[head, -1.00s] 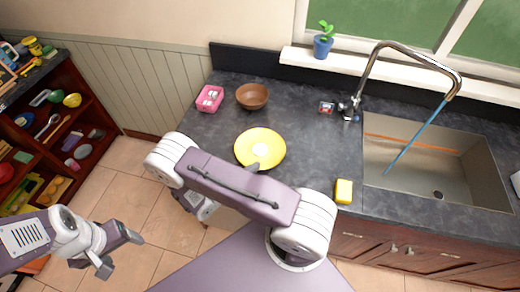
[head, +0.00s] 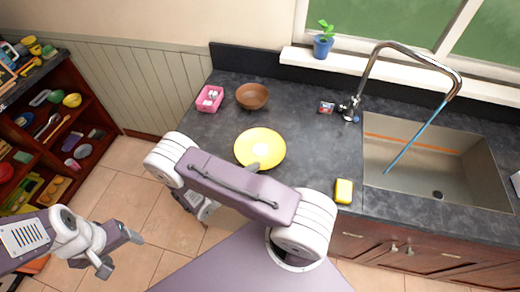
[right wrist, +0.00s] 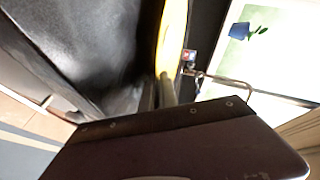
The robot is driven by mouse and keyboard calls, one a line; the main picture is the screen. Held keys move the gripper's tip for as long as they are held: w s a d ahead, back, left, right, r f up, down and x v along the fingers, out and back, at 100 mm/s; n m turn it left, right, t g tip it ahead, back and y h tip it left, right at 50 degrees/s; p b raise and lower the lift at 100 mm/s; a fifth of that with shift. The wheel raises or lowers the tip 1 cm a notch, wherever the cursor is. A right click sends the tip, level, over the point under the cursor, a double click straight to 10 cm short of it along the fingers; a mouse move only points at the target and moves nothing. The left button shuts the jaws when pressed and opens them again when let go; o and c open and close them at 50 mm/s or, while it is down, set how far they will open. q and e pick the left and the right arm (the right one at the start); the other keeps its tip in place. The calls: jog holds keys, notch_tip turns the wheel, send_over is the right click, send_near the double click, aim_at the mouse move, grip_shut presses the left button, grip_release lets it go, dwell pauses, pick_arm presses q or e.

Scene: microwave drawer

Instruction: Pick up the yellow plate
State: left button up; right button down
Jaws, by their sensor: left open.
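The yellow plate (head: 259,141) lies on the dark counter, left of the sink. In the right wrist view it shows nearly edge-on as a yellow strip (right wrist: 172,35). My right arm reaches across in front of it. A fingertip of my right gripper overlaps the plate's near rim, and the rest is hidden behind the arm in the head view. In the right wrist view the fingers of my right gripper (right wrist: 158,93) are at the plate's rim. Whether they are closed on it cannot be told. My left gripper (head: 118,250) is open and empty above the floor at lower left.
A brown bowl (head: 252,96) and a pink container (head: 209,98) stand behind the plate. A yellow sponge (head: 344,191) lies near the counter's front edge. The sink (head: 405,170) and tall faucet are to the right. A filled shelf (head: 60,140) stands at far left.

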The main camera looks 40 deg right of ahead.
dwell(0.5)
jog(key=shift+r, duration=0.5)
notch_tip(320, 180, up, 3)
jog(key=shift+w+f, duration=0.1)
jog(key=s+d+r+p, duration=0.5)
jog(key=s+r, duration=0.2)
jog(key=s, duration=0.3)
jog(key=shift+s+d+r, duration=0.15)
jog(key=shift+d, duration=0.25)
dwell(0.9)
